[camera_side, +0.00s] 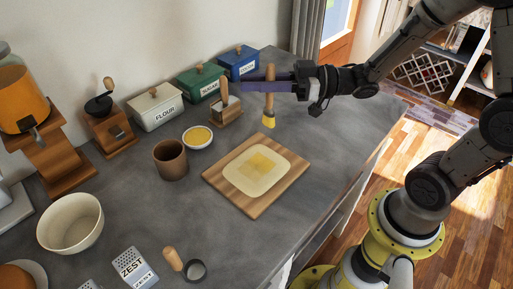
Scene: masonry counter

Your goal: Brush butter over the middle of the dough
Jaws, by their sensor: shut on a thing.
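My gripper (268,86) is shut on the wooden handle of a pastry brush (269,104). The brush hangs upright with its yellow bristles down, above the counter behind the board. The pale, rounded sheet of dough (251,183) lies flat on a wooden board (225,192). A yellow buttery patch (261,161) shows on the middle of the dough, stronger in its upper right part. A white bowl of yellow butter (198,137) stands behind and left of the board. The brush is apart from both dough and bowl.
A brown cup (170,160) stands left of the board. A small wooden holder (227,112), a flour box (157,107), a green box (201,82) and a blue box (239,63) line the back. A cream bowl (70,223) and zest grater (134,267) stand front left. Counter right of the board is clear.

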